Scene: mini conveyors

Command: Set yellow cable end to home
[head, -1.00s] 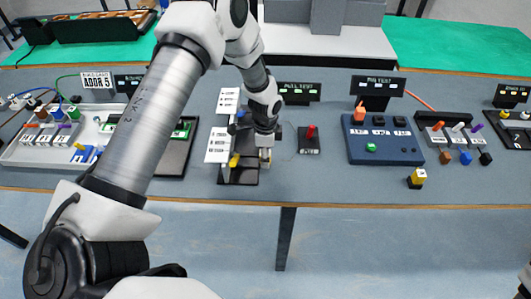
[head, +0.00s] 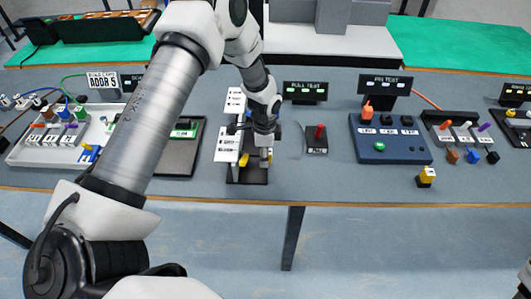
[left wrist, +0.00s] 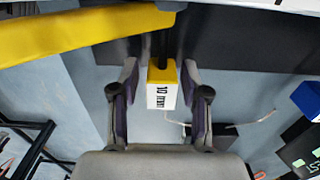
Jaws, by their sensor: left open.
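My left gripper (head: 264,145) is above a black fixture (head: 250,174) near the table's front edge. In the left wrist view the open left gripper (left wrist: 160,75) has a yellow block with a white "10 mm" face (left wrist: 162,88) between its fingers, with gaps on both sides. A long yellow bar (left wrist: 80,32) crosses the upper left there. It also shows in the head view (head: 243,160). I cannot tell which yellow piece is the cable end. My right gripper is out of view.
A red-handled black box (head: 318,140) stands right of the fixture. A blue panel (head: 390,148) and a rack of coloured plugs (head: 462,128) are further right. White label cards (head: 228,143) stand left of the gripper. A grey tray (head: 25,155) lies at the far left.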

